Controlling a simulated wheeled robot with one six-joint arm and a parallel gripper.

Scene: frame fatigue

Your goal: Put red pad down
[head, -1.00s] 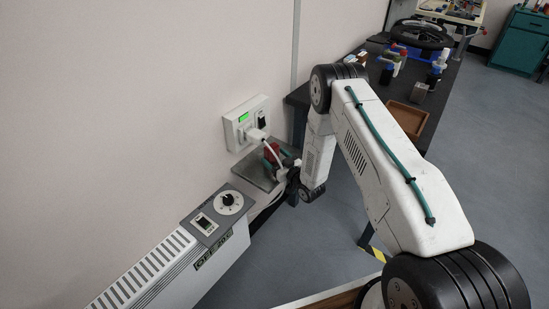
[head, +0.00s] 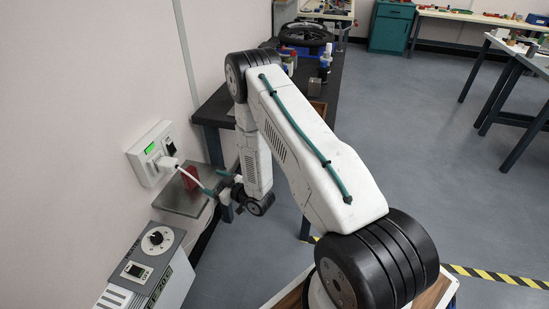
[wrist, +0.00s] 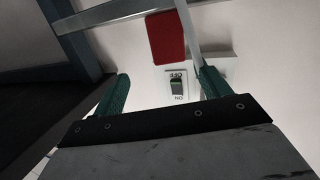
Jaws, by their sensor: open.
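The red pad (head: 190,178) stands upright on a small grey metal shelf (head: 180,200) by the wall, under the white socket box. In the wrist view the red pad (wrist: 167,38) shows beyond the fingertips, clear of both. My gripper (head: 214,182) is open and empty, with green fingers, just to the right of the pad in the head view. Its two fingers (wrist: 162,88) stand wide apart in the wrist view. The pad's underside is hidden, but it appears to rest on the shelf.
A white socket box (head: 151,152) with a green light and a plugged-in white cable is on the wall. A heater with a dial panel (head: 148,255) stands nearer. A dark workbench (head: 215,108) with objects is behind my arm. Open floor lies right.

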